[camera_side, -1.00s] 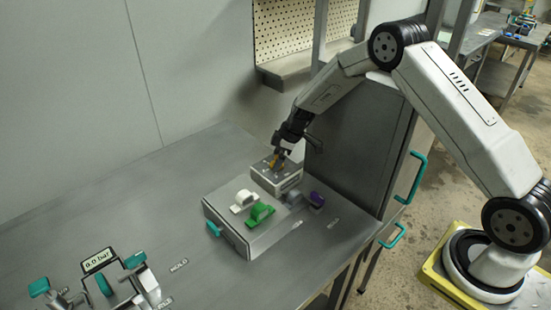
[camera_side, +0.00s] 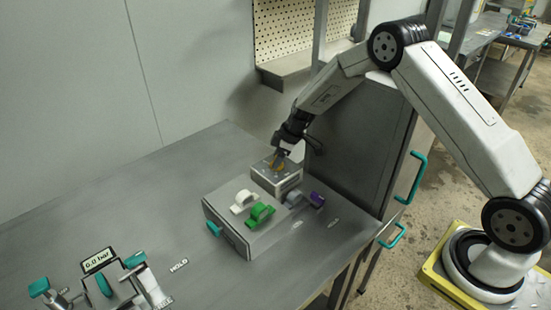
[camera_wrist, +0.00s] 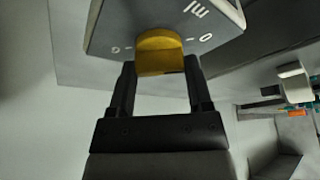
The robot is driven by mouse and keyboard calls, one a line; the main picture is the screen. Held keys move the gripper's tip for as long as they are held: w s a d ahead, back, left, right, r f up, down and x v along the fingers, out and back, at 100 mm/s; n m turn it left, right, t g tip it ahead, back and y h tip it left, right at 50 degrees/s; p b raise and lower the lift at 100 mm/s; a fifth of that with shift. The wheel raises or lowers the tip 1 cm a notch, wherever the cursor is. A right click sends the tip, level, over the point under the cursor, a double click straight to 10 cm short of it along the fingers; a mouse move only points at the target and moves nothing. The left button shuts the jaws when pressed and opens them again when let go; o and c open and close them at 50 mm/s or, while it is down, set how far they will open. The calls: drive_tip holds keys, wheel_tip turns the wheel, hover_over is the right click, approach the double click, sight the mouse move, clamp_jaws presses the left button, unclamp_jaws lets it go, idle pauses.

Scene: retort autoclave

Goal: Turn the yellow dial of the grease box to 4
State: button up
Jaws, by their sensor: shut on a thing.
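The grease box (camera_side: 277,181) is a small grey box on the bench beside the larger grey box, and its face also shows in the wrist view (camera_wrist: 105,25). Its yellow dial (camera_wrist: 160,50) sits between the two black fingers of my gripper (camera_wrist: 160,68), which is shut on it. In the side view, my gripper (camera_side: 278,157) reaches down onto the top of the grease box and mostly hides the dial.
The bench between is clear.

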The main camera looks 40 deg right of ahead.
drive_tip(key=shift+a+m+t+h, duration=0.1)
drive_tip(key=shift+m+t+h, duration=0.3)
drive_tip(key=shift+m, duration=1.05)
drive_tip(key=shift+m+t+h, duration=0.1)
drive_tip(key=shift+m+h, duration=0.5)
drive_tip(key=shift+m, duration=1.25)
drive_tip(key=shift+a+m+h, duration=0.1)
drive_tip(key=shift+m+h, duration=1)
drive_tip(key=shift+m, duration=1.4)
drive_tip(key=shift+a+m+g+h, duration=0.1)
drive_tip(key=shift+m+g+h, duration=0.3)
drive_tip(key=shift+m, duration=1)
drive_tip(key=shift+m+g+h, duration=0.1)
drive_tip(key=shift+m+h, duration=0.5)
drive_tip(key=shift+m, duration=0.8)
drive_tip(key=m+g, duration=0.1)
drive_tip(key=m, duration=0.2)
drive_tip(key=m+g+h, duration=0.1)
drive_tip(key=m, duration=0.2)
drive_tip(key=shift+w, duration=0.1)
